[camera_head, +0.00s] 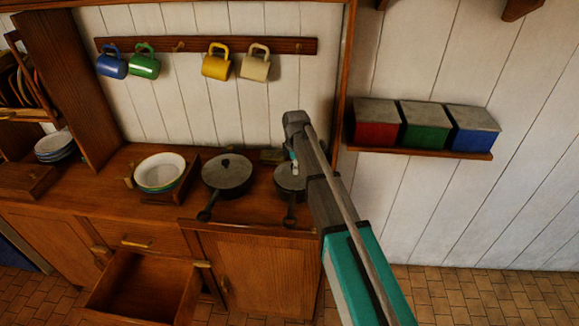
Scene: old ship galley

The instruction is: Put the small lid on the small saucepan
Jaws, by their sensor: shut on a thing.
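The small saucepan (290,196) stands on the wooden counter, with its dark handle pointing to the front. A grey small lid (287,178) shows at its top, below my gripper (294,168). My gripper points down and is shut on the lid near its middle. My arm hides the right side of the lid and pan. I cannot tell whether the lid rests on the rim or is held just above it.
A larger lidded pan (227,177) stands close on the left. Further left are stacked bowls (160,172) in a wooden rack. An open drawer (145,288) juts out below. Mugs hang from a rail (290,46); a shelf of boxes (420,148) is at right.

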